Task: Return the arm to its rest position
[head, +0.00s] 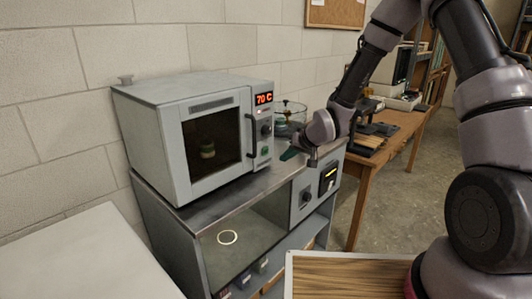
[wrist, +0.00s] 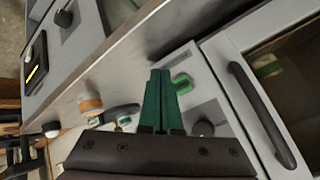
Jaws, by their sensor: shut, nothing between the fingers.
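My arm comes in from the right in the head view. My gripper (head: 290,153) is over the metal bench top, just right of the grey oven (head: 186,135). In the wrist view my gripper (wrist: 160,75) shows its two green fingers pressed together with nothing between them. The oven's black handle (wrist: 262,115) and front lie close on the right in that view. The oven door is closed, and its display reads 70 C.
The bench (head: 190,208) has an open shelf and a control panel (head: 328,178) on its front. A glass vessel (head: 290,112) stands behind my gripper. A wooden desk (head: 405,122) with equipment is at the back right. A wood-topped surface (head: 345,275) is in front.

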